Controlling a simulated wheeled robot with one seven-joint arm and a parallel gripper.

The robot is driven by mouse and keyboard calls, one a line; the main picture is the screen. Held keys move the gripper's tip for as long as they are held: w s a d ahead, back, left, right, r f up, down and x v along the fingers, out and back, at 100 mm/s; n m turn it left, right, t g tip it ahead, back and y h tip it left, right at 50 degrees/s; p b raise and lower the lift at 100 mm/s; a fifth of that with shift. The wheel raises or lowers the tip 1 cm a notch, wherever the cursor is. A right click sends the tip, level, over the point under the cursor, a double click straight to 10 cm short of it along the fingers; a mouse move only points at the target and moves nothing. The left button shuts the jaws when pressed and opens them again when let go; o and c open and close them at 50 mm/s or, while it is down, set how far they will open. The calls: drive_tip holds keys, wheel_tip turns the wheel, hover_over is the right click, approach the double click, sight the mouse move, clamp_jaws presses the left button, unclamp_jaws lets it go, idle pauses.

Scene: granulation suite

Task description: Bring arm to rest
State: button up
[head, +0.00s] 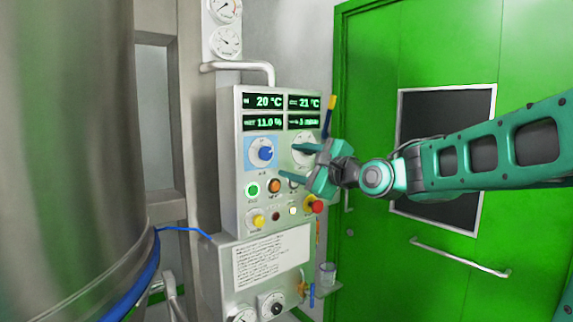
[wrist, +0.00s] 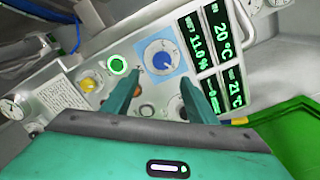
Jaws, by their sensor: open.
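My gripper (head: 307,166) is at the end of my green arm, in front of the right side of a steel control panel (head: 228,140). In the wrist view my gripper (wrist: 160,90) shows two green fingers spread apart with nothing between them. The blue knob (head: 265,153) on its light blue plate lies left of the fingers in the head view. In the wrist view this knob (wrist: 163,59) shows beyond and between the fingertips. A second dial (head: 305,146) is partly hidden behind my gripper. I cannot tell whether a finger touches the panel.
A large steel vessel (head: 70,150) fills the left. A green door (head: 420,60) with a dark window and a handle (head: 460,257) stands behind my arm. The panel has lit displays (head: 263,101), a green-lit button (head: 252,190) and a red button (head: 317,206).

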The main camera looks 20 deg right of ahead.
idle(0.4)
drive_tip(key=s+d+f+n+g+h, duration=0.35)
drive_tip(key=s+d+f, duration=0.2)
drive_tip(key=f, duration=0.45)
drive_tip(key=s+d+f+n+g+h, duration=0.2)
drive_tip(key=s+d+f+n+g, duration=0.25)
drive_tip(key=s+f, duration=0.4)
drive_tip(key=s+d+f+n+g, duration=0.1)
drive_tip(key=s+f+n+g, duration=0.2)
drive_tip(key=s, duration=0.9)
drive_tip(key=s+d+f+n+g, duration=0.2)
drive_tip(key=s+f+g, duration=0.4)
drive_tip(key=s+f, duration=0.4)
drive_tip(key=s+n, duration=0.1)
drive_tip(key=s, duration=0.2)
drive_tip(key=shift+d+n, duration=0.15)
drive_tip(key=shift+n, duration=0.25)
drive_tip(key=shift+w+f, duration=0.3)
drive_tip(key=shift+w, duration=0.35)
